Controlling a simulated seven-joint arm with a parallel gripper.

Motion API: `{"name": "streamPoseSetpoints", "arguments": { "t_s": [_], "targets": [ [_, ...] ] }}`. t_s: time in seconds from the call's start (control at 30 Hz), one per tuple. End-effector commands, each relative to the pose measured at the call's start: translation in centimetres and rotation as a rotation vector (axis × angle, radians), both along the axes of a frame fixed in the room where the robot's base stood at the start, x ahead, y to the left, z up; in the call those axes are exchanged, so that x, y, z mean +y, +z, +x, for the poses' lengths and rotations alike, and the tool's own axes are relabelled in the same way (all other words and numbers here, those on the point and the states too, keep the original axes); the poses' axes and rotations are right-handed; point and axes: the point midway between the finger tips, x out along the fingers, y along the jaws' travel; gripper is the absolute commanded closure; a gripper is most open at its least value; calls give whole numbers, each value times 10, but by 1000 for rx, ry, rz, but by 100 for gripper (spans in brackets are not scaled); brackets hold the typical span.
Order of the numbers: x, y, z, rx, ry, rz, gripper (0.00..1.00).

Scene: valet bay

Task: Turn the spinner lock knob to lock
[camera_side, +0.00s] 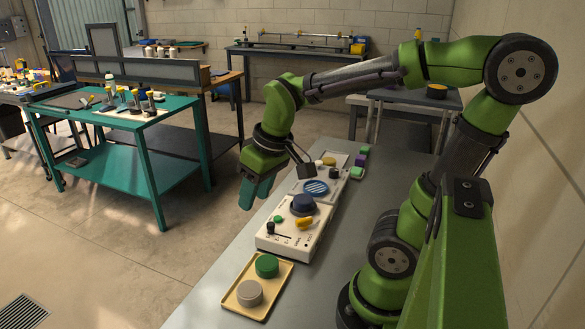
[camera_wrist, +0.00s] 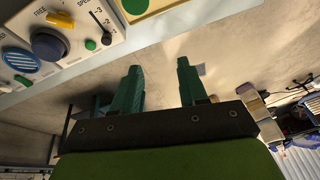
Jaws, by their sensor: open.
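A white control panel (camera_side: 268,241) lies on the grey bench. It carries a round dark blue knob (camera_side: 302,205), a yellow knob (camera_side: 304,222), a green button (camera_side: 278,219) and a black slider (camera_side: 270,228). In the wrist view the panel is at upper left, with the blue knob (camera_wrist: 49,44) and the elongated yellow knob (camera_wrist: 60,19). Small lettering, seemingly FREE, shows near both knobs; I cannot tell for certain which is the spinner lock. My gripper (camera_side: 256,190) is open and empty, left of and above the panel, apart from it. Its fingers (camera_wrist: 159,66) point away over the floor.
A yellow tray (camera_side: 230,300) with green and grey discs lies before the panel. A teal workbench (camera_side: 150,130) stands at left. Open floor lies left of the bench edge.

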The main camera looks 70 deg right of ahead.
Motion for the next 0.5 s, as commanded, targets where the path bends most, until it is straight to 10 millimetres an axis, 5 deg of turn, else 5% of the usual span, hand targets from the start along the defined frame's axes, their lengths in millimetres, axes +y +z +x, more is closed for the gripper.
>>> {"name": "streamPoseSetpoints", "arguments": {
  "t_s": [0.23, 0.5],
  "targets": [
    [-81, -17, 16, 464, 538, -269, 57],
    [-107, 2, 9, 654, 892, -314, 57]
  ]
}}
